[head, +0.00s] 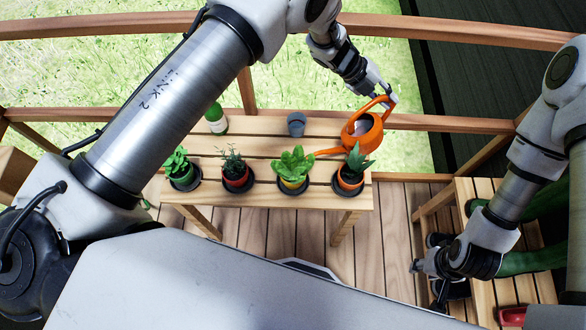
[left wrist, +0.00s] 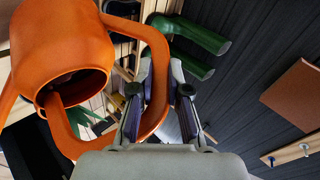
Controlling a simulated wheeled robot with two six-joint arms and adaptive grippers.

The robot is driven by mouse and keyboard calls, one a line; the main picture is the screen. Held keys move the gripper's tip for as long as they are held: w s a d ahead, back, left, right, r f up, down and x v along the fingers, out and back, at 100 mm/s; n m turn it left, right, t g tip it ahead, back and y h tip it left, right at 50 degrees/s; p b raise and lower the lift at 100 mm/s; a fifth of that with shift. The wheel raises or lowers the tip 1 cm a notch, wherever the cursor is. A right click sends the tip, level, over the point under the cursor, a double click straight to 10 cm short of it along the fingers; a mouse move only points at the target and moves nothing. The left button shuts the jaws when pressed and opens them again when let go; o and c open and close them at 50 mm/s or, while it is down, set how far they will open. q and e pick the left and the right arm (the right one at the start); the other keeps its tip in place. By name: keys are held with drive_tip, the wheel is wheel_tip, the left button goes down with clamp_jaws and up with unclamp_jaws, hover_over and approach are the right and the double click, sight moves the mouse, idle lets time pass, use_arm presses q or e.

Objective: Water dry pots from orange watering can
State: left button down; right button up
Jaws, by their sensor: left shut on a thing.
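The orange watering can (head: 368,139) is at the right end of the wooden table, its spout pointing left towards the leafy plant in the yellow pot (head: 294,184). My left gripper (head: 388,100) is shut on its handle; the left wrist view shows the can (left wrist: 62,50) and the handle between the fingers (left wrist: 160,105). I cannot tell whether the can touches the table. Potted plants stand in a row along the front: green pot (head: 184,179), red pot (head: 237,182), yellow pot, orange pot (head: 350,182). Soil dryness cannot be told. My right gripper (head: 428,275) is low at right, away from the pots.
The slatted table (head: 265,198) also bears a green-and-white bottle (head: 216,118) and a small grey cup (head: 296,124). A wooden railing (head: 440,122) runs behind. At right, a wooden bench (head: 484,190) has green boots (head: 530,260) and a red-handled item (head: 512,316).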

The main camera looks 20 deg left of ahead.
use_arm(q)
drive_tip(key=shift+a+r, duration=0.1)
drive_tip(key=shift+r, duration=0.1)
drive_tip(key=shift+s+a+r+t+h+p, duration=0.1)
drive_tip(key=shift+s+a+r+p, duration=0.1)
drive_tip(key=shift+r+p, duration=0.25)
drive_tip(key=shift+s+a+r+t+h+p, duration=0.15)
drive_tip(key=shift+s+r+p, duration=0.15)
drive_tip(key=shift+r, duration=0.15)
drive_tip(key=shift+s+a+r+t+h+p, duration=0.1)
drive_tip(key=shift+s+a+r+p, duration=0.05)
drive_tip(key=shift+r+p, duration=0.3)
drive_tip(key=shift+s+a+r+p, duration=0.2)
drive_tip(key=shift+r+p, duration=0.15)
drive_tip(key=shift+r, duration=0.15)
